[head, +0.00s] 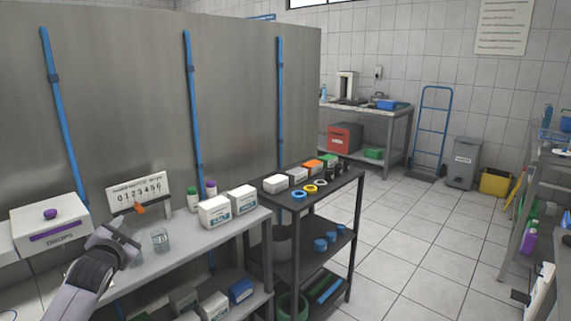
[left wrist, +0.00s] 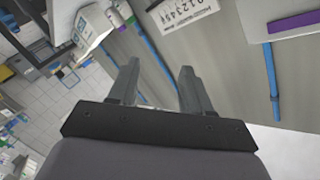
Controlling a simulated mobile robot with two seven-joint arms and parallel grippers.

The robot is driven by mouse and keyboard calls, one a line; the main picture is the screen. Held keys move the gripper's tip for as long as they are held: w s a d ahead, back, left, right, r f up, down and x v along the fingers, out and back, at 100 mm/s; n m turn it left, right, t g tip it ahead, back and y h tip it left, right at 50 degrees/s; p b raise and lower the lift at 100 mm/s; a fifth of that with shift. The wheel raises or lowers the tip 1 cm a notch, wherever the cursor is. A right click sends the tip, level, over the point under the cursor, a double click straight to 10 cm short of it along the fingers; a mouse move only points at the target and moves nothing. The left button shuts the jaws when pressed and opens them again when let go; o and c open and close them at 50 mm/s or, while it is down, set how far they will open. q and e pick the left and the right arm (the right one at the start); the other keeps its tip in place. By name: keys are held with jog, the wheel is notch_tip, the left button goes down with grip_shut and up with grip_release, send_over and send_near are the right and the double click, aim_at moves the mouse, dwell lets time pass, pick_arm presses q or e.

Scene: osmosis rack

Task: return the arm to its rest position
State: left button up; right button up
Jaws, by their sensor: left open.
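My left arm comes in from the lower left of the head view. Its gripper (head: 122,234) is over the grey bench, between the white DROPS box and a clear glass beaker (head: 160,239). In the left wrist view the two fingers (left wrist: 158,88) stand apart with nothing between them. Beyond them are the grey metal wall and a blue pipe. My right gripper is in neither view.
The white DROPS box (head: 49,223) is close on the left. A number card (head: 139,192), small bottles (head: 211,188) and white cartons (head: 214,211) stand along the bench. A dark shelf cart (head: 330,192) adjoins it.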

pick_arm(q)
jog(key=s+d+f+n+h, duration=0.3)
jog(key=s+d+f, duration=0.45)
jog(key=f, duration=0.35)
jog(key=s+d+f+g+h, duration=0.1)
jog(key=s+d+f, duration=0.3)
jog(key=s, duration=0.6)
jog(key=s+d+f+g, duration=0.2)
jog(key=s+d+f, duration=0.1)
jog(key=s+f, duration=0.4)
jog(key=s+d+f+g+h, duration=0.1)
jog(key=s+d+f, duration=0.3)
jog(key=s, duration=0.9)
jog(key=shift+d+f+n+g+h, duration=0.35)
jog(key=shift+f+g, duration=0.3)
jog(key=shift+g, duration=0.15)
